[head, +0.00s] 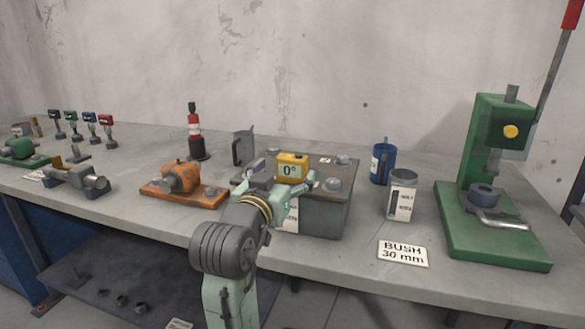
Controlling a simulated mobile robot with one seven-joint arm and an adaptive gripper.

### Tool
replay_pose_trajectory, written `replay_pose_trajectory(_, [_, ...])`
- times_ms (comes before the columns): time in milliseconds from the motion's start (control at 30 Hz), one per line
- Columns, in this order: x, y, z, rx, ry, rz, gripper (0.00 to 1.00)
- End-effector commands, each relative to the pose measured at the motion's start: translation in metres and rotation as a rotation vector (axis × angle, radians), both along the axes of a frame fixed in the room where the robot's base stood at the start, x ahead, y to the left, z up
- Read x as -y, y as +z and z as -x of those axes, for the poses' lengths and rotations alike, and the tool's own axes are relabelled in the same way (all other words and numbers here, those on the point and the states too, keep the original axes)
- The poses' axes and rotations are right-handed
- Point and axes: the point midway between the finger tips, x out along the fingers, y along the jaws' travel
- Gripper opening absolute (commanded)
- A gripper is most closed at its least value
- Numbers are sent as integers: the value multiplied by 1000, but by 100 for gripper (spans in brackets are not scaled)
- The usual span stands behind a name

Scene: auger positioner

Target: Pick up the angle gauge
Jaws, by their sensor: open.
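The angle gauge (292,168) is a small yellow box with a pale display reading 0°. It stands on top of a dark grey block (325,214) near the middle of the bench. My gripper (285,184) is open at the gauge's near side, with a fingertip showing to the left and to the right of it. I cannot tell whether the fingers touch the gauge. My wrist hides part of the block's front and a white label on it.
An orange vise-like fixture (180,180) sits left of the block. A blue cup (382,164) and a labelled grey canister (401,195) stand to the right. A green press (495,190) is at the far right. A "BUSH 30 mm" card (403,253) lies near the front edge.

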Motion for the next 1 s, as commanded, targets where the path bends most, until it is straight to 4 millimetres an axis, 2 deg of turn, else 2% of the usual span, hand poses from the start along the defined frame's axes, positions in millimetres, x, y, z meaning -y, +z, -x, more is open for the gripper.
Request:
replay_pose_trajectory(167, [4, 2, -13, 0, 1, -1, 78])
replay_pose_trajectory(367, [12, 9, -40, -1, 1, 0, 78])
replay_pose_trajectory(500, [16, 6, -55, 0, 2, 0, 78])
replay_pose_trajectory(800, [17, 5, -59, 3, 3, 0, 78])
replay_pose_trajectory(1000, [17, 5, -59, 2, 3, 0, 64])
